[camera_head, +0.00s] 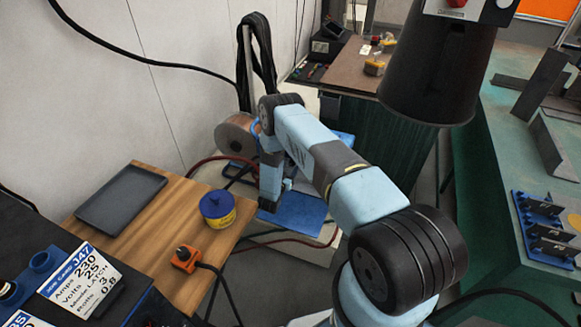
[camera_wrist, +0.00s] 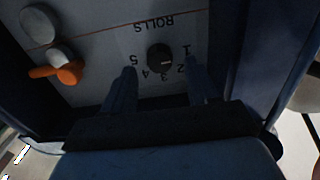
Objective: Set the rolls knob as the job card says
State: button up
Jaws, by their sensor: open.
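The black rolls knob (camera_wrist: 159,56) is on a grey panel (camera_wrist: 110,45) in the wrist view, with the word ROLLS and numbers 1 to 5 appearing upside down around it. A faint light mark shows on its lower right; I cannot tell exactly which number it points at. My gripper (camera_wrist: 161,84) is open, its fingers spread on either side of the knob, apparently not touching it.
An orange lever (camera_wrist: 57,72) and a round grey knob (camera_wrist: 38,25) are at left on the panel. A wooden table (camera_head: 150,235) holds a dark tray (camera_head: 120,198), a blue-and-yellow tin (camera_head: 217,208) and an orange tool (camera_head: 185,259). A wire spool (camera_head: 235,135) stands behind my arm. Hoses cross the floor.

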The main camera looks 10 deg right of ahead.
aim_at(293, 162)
jog(key=shift+x, duration=1.2)
jog(key=c, duration=1)
